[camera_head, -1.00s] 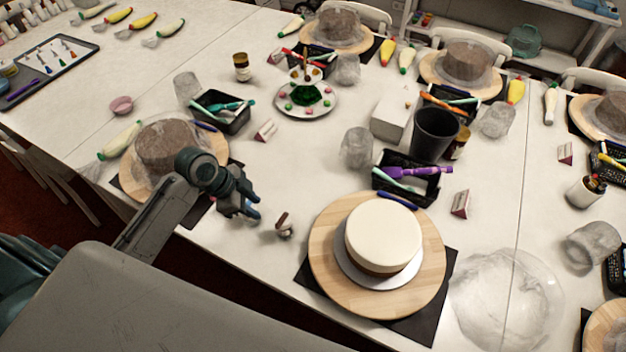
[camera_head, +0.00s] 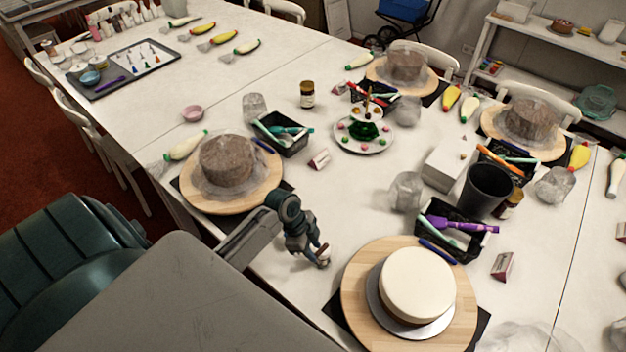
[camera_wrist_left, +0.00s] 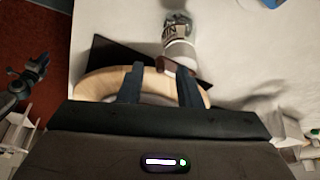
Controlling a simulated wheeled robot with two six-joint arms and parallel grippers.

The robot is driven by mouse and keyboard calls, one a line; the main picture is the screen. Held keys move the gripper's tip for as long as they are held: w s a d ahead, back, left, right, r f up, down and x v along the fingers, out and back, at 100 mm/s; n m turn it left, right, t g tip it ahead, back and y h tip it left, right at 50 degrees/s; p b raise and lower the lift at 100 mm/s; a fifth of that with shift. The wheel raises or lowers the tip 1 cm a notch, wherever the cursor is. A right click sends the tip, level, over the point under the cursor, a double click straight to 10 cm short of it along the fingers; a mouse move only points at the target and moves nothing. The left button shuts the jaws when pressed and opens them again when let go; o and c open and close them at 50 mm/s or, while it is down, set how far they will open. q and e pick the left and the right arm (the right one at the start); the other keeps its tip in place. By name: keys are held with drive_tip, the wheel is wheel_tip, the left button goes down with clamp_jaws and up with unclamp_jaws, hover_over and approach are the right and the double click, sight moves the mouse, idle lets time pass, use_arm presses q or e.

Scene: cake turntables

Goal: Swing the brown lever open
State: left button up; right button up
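A small brown lever (camera_head: 323,250) with a pale base stands on the table near its front edge, left of the cake. In the left wrist view, the brown lever (camera_wrist_left: 181,68) is a short strip across a grey-white, bottle-like body (camera_wrist_left: 179,45). My left gripper (camera_head: 318,256) is right at it in the head view and partly hides it. In the left wrist view my left gripper (camera_wrist_left: 162,80) has its two dark fingers apart, and the lever lies just beyond the right fingertip. Contact cannot be told. A dark shape resembling my right gripper (camera_wrist_left: 28,82) shows at the left, its fingers unclear.
A wooden turntable (camera_head: 358,318) with a white-topped cake (camera_head: 418,280) stands close on the right. A wrapped brown cake (camera_head: 226,160) stands on the left. A black tool tray (camera_head: 280,143) and a black tub (camera_head: 485,190) are farther back. Bare table lies behind the lever.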

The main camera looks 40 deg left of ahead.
use_arm(q)
drive_tip(key=shift+f, duration=0.2)
clamp_jaws()
use_arm(e)
drive_tip(key=shift+a, duration=0.1)
use_arm(q)
drive_tip(key=shift+d, duration=0.1)
